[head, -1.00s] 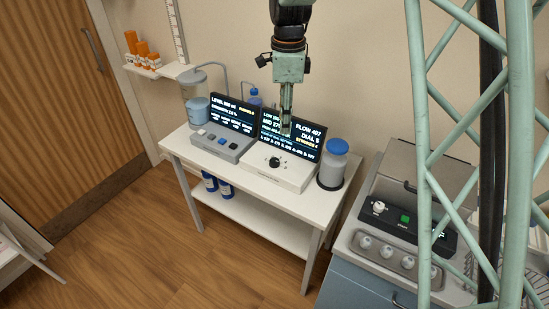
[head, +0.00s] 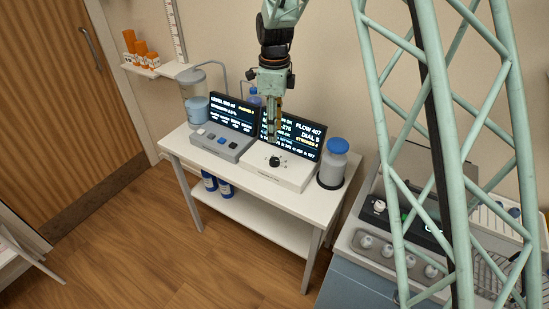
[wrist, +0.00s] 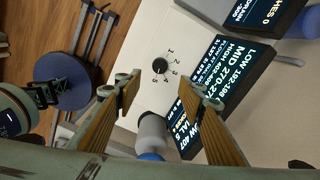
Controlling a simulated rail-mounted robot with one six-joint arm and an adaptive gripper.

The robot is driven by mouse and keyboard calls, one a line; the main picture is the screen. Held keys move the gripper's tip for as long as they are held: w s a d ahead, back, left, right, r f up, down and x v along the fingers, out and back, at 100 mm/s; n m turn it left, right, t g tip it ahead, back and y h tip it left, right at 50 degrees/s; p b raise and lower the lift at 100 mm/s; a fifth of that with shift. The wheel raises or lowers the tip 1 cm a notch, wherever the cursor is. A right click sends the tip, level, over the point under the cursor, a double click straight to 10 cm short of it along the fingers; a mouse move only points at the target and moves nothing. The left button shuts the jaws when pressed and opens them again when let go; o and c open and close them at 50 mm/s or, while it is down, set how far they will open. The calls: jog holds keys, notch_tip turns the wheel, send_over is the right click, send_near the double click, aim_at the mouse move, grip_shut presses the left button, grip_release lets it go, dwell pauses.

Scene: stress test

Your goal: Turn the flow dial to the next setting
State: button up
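The flow dial (head: 274,161) is a black knob on top of a white box (head: 292,175) on the white table. In the wrist view the dial (wrist: 160,65) has printed numbers around part of it. My gripper (head: 273,139) points down just above the dial in the head view. In the wrist view my gripper (wrist: 154,92) has its two fingers well apart with nothing between them, and the dial lies beyond the gap, clear of both. A screen (head: 305,143) behind the box reads FLOW 407 and DIAL 5.
A grey button box (head: 222,144) with its own screen (head: 233,112) stands left of the dial box. A blue-capped jar (head: 333,163) stands close on the right. A clear tank (head: 195,105) is at the table's back left.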

aim_at(274, 160)
jog(key=shift+f, duration=0.1)
jog(key=shift+f+b, duration=0.8)
jog(key=shift+f, duration=6)
jog(key=shift+c, duration=0.7)
jog(key=c, duration=0.7)
